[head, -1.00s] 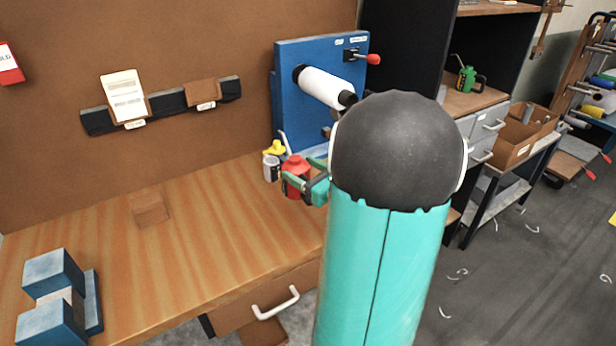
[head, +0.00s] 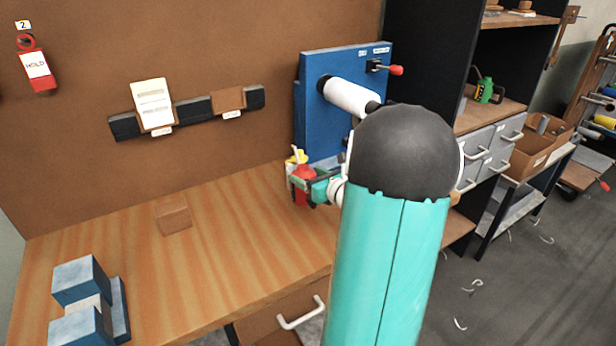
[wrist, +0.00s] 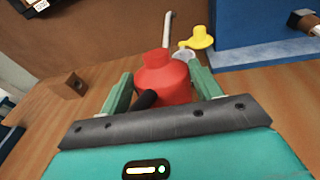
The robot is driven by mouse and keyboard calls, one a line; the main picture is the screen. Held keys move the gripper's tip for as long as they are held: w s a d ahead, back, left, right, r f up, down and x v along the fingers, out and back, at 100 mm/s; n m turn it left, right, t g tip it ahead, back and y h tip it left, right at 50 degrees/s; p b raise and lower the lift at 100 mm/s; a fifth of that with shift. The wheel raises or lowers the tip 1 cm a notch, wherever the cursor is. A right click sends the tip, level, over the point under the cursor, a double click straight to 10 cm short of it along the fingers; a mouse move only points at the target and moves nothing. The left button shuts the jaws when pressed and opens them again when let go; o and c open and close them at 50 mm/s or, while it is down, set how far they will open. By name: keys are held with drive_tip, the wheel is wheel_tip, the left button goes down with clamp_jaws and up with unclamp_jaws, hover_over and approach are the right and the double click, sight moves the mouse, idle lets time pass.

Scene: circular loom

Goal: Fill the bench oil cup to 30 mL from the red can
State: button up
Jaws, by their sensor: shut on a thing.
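My gripper (wrist: 160,76) is shut on the red can (wrist: 164,78), with one green finger on each side of it. The can has a pale, thin spout (wrist: 168,30) rising from its far side and a dark handle toward me. In the head view the red can (head: 304,182) is at the back of the bench, by the blue panel. The oil cup (wrist: 185,53) is just beyond the can, mostly hidden by it, with a yellow part (wrist: 200,38) beside or over its rim. I cannot tell whether can and cup touch, or the oil level.
The wooden bench (head: 235,230) is largely clear. A small wooden block (head: 173,215) and a blue fixture (head: 88,297) stand to the left. The blue panel (head: 318,120) with a white roller (head: 350,97) rises close behind the can. A green oil can (head: 485,90) sits on a shelf.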

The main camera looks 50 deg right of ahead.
sight(309, 171)
drive_tip(key=shift+s+r+g, duration=0.2)
drive_tip(key=shift+s+g, duration=0.1)
drive_tip(key=shift+g, duration=0.2)
drive_tip(key=shift+w+d+r+m+g+y, duration=0.1)
drive_tip(key=shift+w+r+m+g+y, duration=0.15)
drive_tip(key=shift+r+g, duration=0.3)
drive_tip(key=shift+s+r+g+y, duration=0.1)
drive_tip(key=shift+r+g+y, duration=0.15)
drive_tip(key=shift+r+g, duration=0.25)
drive_tip(key=shift+f+m, duration=0.25)
drive_tip(key=shift+f, duration=0.15)
drive_tip(key=shift+w+d+r+m+g+y, duration=0.1)
drive_tip(key=shift+w+r+m+g+y, duration=0.1)
drive_tip(key=shift+r+g, duration=0.4)
drive_tip(key=shift+w+d+r+m+g+y, duration=0.1)
drive_tip(key=shift+w+r+g+y, duration=0.15)
drive_tip(key=shift+r+g, duration=0.35)
drive_tip(key=shift+w+d+r+m+g+y, duration=0.1)
drive_tip(key=shift+w+r+g+y, duration=0.2)
drive_tip(key=shift+r, duration=0.5)
drive_tip(key=shift+s, duration=0.1)
